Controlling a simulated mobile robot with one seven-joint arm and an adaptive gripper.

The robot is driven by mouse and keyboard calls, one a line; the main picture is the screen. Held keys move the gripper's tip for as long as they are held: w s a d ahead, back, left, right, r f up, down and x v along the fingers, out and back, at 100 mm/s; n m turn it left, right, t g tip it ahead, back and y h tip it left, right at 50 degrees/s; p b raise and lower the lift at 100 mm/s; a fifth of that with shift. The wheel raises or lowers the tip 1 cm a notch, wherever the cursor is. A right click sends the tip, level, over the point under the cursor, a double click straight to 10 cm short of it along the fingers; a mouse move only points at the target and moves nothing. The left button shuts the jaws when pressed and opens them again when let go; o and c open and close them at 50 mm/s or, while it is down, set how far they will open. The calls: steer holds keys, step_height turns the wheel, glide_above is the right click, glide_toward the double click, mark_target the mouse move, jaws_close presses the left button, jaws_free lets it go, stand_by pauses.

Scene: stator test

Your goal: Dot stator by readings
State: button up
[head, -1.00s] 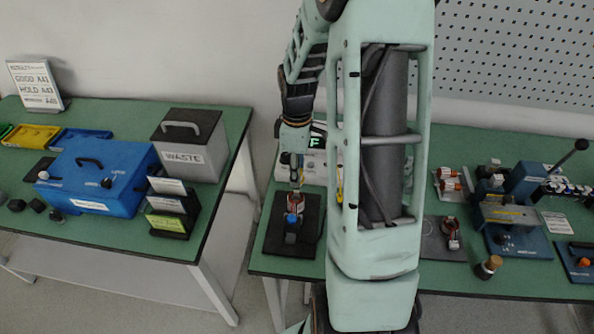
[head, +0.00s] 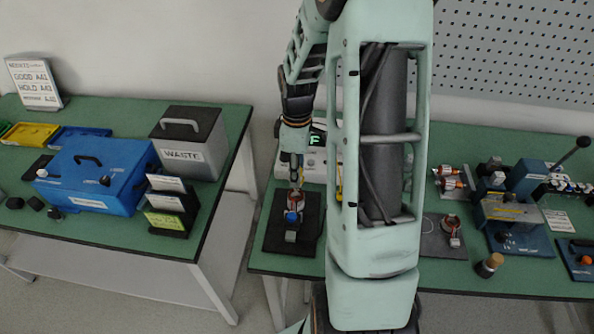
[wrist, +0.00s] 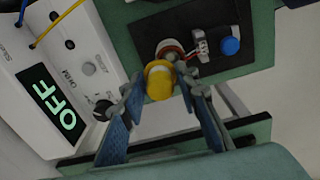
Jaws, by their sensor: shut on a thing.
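A stator (head: 296,201) with copper windings lies on a black mat (head: 276,238) at the near table's left end, beside a blue knob (head: 292,217). In the wrist view the stator (wrist: 170,52) is partly hidden behind a yellow-ended piece (wrist: 158,82), with the blue knob (wrist: 230,46) to its right. My gripper (head: 296,178) is over the mat, pointing down; its blue-padded fingers (wrist: 162,90) are shut on the yellow-ended piece. Whether that piece touches the stator cannot be told. A white meter (wrist: 75,50) reads OFF.
The left table holds a blue box (head: 95,175), a grey WASTE bin (head: 190,140) and a card rack (head: 170,205). More stators (head: 450,180) and a blue press (head: 515,215) stand at right. A tan-topped cylinder (head: 489,265) stands at the front edge. My arm hides the middle.

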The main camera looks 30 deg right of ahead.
steer(key=shift+f, duration=0.2)
steer(key=shift+r+p, duration=2.3)
steer(key=shift+r, duration=0.75)
